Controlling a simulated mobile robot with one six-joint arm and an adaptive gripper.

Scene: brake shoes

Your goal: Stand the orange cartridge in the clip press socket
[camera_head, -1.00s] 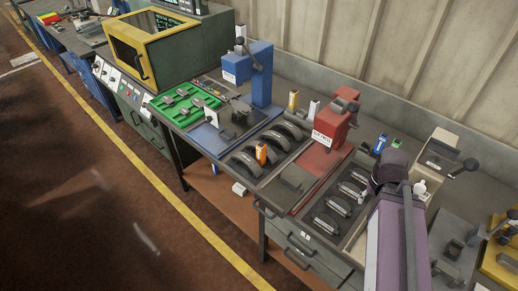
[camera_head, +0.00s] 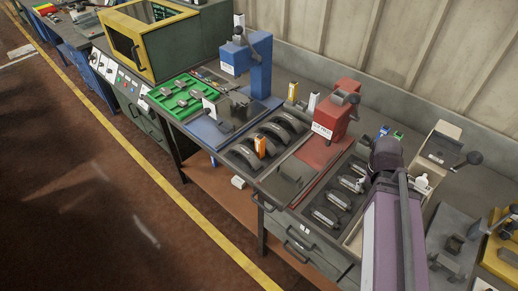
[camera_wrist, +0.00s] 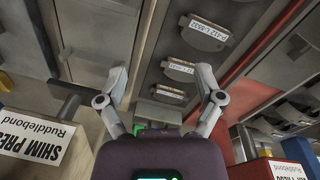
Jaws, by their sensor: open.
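The orange cartridge (camera_head: 261,146) stands upright by the brake shoes in the dark tray at the middle of the bench in the head view. A red press (camera_head: 335,118) with a white label stands right of it; the label is too small to read surely, so I cannot confirm it as the clip press. The socket cannot be made out. My gripper (camera_wrist: 162,85) is open and empty in the wrist view, over a tray of labelled shoes (camera_wrist: 203,31). It is well to the right of the orange cartridge. In the head view my arm hides the fingers.
A blue press (camera_head: 262,65) stands at the back left, beside a green tray (camera_head: 170,101). Yellow (camera_head: 292,91) and white cartridges stand behind the shoes. A blue cartridge (camera_head: 383,131) and a green one stand near my arm. A label reading SHIM PRESS (camera_wrist: 38,140) shows at left.

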